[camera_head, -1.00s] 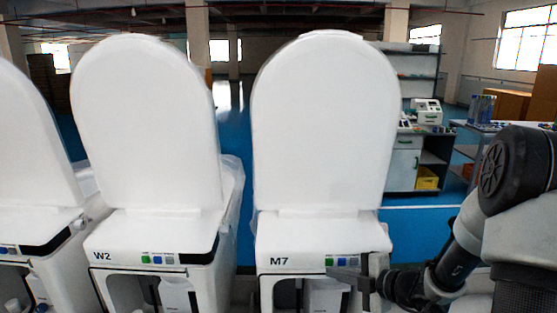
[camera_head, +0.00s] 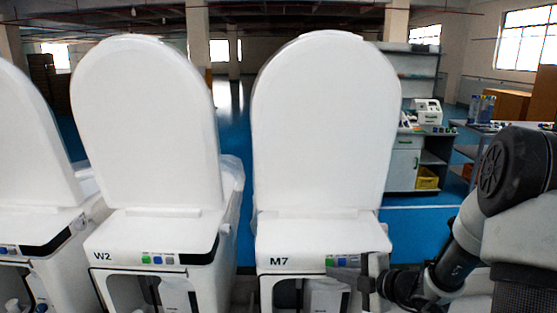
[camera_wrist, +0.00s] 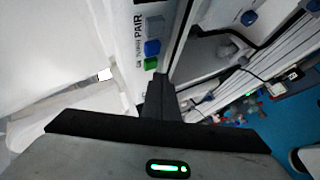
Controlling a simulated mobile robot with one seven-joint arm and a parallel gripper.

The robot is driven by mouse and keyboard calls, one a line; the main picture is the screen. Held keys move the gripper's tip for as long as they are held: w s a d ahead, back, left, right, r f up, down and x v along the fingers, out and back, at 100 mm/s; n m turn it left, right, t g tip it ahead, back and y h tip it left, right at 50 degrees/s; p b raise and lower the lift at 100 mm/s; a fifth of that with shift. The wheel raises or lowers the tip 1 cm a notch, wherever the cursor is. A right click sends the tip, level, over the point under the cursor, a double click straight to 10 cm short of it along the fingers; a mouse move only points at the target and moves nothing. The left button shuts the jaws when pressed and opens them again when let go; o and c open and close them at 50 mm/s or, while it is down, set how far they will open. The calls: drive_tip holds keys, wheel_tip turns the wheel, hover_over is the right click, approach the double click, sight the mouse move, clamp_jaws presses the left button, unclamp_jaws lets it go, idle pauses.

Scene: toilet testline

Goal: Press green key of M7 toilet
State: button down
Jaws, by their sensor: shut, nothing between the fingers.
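The M7 toilet (camera_head: 300,240) stands right of centre in the head view, its white lid raised. Its front panel carries the label M7 and a row of small keys. The green key (camera_head: 330,261) is the leftmost one, and it also shows in the wrist view (camera_wrist: 151,64) beside a blue key (camera_wrist: 152,47) and a grey one. My gripper (camera_head: 335,272) comes from the right, shut and empty, its tips close below the green key. In the wrist view the dark shut fingers (camera_wrist: 157,78) end right by the green key. I cannot tell whether they touch it.
The W2 toilet (camera_head: 150,240) stands to the left with its lid up, and another toilet (camera_head: 35,230) is at the far left. A grey cabinet with shelves (camera_head: 403,165) stands behind on the blue floor. My arm fills the lower right.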

drive_tip(key=shift+w, duration=0.4)
drive_tip(key=shift+w+p, duration=0.25)
drive_tip(key=shift+p, duration=0.2)
idle(0.3)
drive_tip(key=shift+s, duration=0.75)
drive_tip(key=shift+s, duration=0.1)
drive_tip(key=s+p, duration=0.1)
drive_tip(key=s, duration=0.4)
drive_tip(key=shift+s, duration=0.4)
